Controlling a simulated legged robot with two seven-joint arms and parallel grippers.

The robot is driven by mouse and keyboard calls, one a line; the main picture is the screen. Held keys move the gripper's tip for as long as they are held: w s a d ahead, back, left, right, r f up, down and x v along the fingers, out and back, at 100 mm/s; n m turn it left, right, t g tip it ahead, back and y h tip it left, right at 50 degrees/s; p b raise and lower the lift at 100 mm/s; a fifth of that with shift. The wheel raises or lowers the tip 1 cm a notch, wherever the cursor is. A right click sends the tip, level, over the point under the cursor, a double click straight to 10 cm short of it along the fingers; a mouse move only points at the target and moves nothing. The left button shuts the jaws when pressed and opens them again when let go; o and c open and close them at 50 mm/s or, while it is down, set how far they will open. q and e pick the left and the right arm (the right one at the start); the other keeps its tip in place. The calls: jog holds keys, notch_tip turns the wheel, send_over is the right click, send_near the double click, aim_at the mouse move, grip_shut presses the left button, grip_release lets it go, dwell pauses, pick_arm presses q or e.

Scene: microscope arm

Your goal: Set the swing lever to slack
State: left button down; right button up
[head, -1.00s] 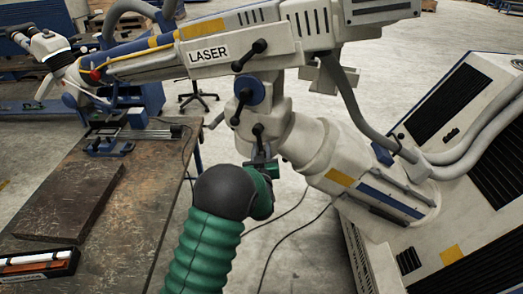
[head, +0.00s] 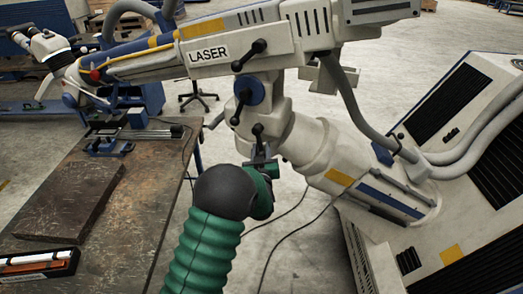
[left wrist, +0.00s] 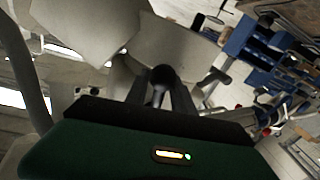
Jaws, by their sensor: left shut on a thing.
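The microscope arm is a white jointed stand with a LASER label (head: 208,55). Black levers with ball ends sit on it: one on the upper arm (head: 249,55), one on the blue round joint (head: 241,107), and a lower one (head: 257,133) on the column joint. My left gripper (head: 262,158) is at this lower lever, just below its ball end. In the left wrist view the gripper fingers (left wrist: 161,95) close around a black lever with a round knob (left wrist: 162,74). My arm hides part of the joint below. Which lever is the swing lever is not marked. My right gripper is not in view.
A brown workbench (head: 120,200) with a dark slab and a small tray (head: 38,262) stands at the left. The white base cabinet (head: 440,130) with thick grey hoses is at the right. Cables lie on the open floor between.

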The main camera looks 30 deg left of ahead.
pick_arm(q)
jog(key=shift+s+f+n, duration=0.1)
jog(key=shift+f+n, duration=0.2)
jog(key=shift+f, duration=0.05)
jog(key=shift+d+r+n+g+b, duration=0.1)
jog(key=shift+d+n+g+b, duration=0.25)
jog(key=shift+n+b, duration=0.25)
jog(key=w+d+r+n+h+b, duration=0.1)
jog(key=d+r+n+h+b, duration=0.2)
jog(key=n, duration=0.4)
jog(key=shift+d+r+n+g+h+b, duration=0.45)
jog(key=shift+r+h+b, duration=0.25)
jog(key=shift+r, duration=0.35)
jog(key=shift+a+r, duration=0.1)
jog(key=c, duration=1.2)
grip_release()
